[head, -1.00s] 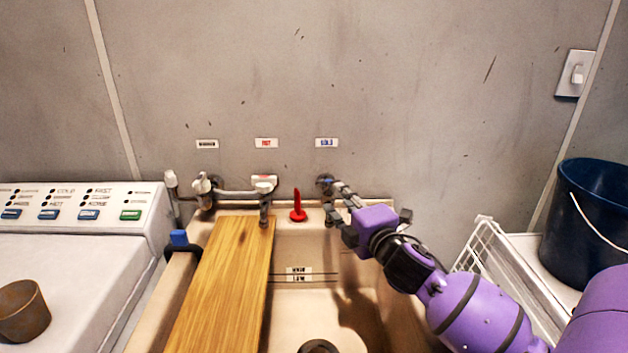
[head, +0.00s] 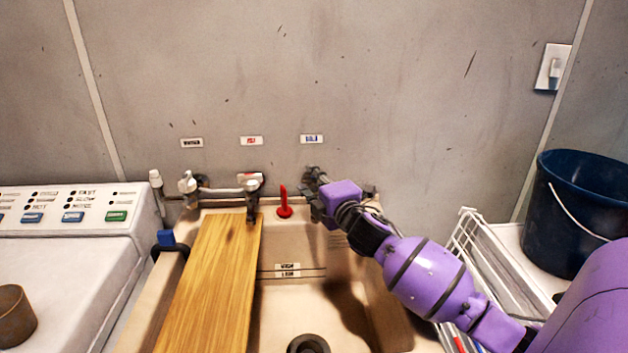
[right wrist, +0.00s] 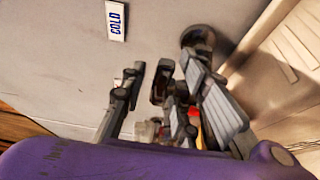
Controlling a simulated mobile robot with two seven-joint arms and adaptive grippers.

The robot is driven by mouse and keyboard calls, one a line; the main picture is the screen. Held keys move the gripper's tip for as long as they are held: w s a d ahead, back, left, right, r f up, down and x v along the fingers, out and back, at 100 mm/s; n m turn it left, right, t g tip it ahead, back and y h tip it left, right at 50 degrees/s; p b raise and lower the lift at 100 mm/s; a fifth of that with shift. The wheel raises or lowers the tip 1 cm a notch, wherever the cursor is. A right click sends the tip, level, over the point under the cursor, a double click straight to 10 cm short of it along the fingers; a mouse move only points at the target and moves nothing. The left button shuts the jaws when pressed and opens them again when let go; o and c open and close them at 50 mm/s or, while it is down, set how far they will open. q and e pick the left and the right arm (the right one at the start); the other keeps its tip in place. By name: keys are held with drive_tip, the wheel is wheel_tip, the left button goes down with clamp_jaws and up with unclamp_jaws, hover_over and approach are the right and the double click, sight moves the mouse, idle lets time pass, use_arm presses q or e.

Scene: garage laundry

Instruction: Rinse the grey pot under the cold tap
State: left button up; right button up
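No grey pot shows in either view. The cold tap (head: 312,173) is on the wall above the back right of the sink (head: 277,318), under a blue COLD label (head: 311,139). My right gripper (head: 312,195) is at this tap and hides most of it in the head view. In the right wrist view my right gripper (right wrist: 163,78) has its fingers apart, with dark tap parts seen between and behind them. The tap's round wall mount (right wrist: 197,38) shows beyond the fingers. I cannot tell whether they touch the tap. My left gripper is out of view.
A wooden board (head: 212,285) lies across the sink's left side. A red upright piece (head: 284,203) stands on the back rim. A washing machine (head: 75,270) with a brown cup (head: 14,318) is at left. A white rack (head: 480,262) and blue bucket (head: 575,215) are at right.

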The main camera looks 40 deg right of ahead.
drive_tip(key=c, duration=0.5)
clamp_jaws()
drive_tip(key=shift+d+r+n+y+p, duration=0.1)
drive_tip(key=shift+r+n+y+p, duration=0.15)
drive_tip(key=shift+n+y+p, duration=0.65)
drive_tip(key=shift+y, duration=0.7)
drive_tip(key=shift+f+n+y, duration=0.2)
drive_tip(key=shift+n+y, duration=0.6)
drive_tip(key=shift+y, duration=0.3)
drive_tip(key=o, duration=0.7)
unclamp_jaws()
drive_tip(key=shift+o, duration=0.2)
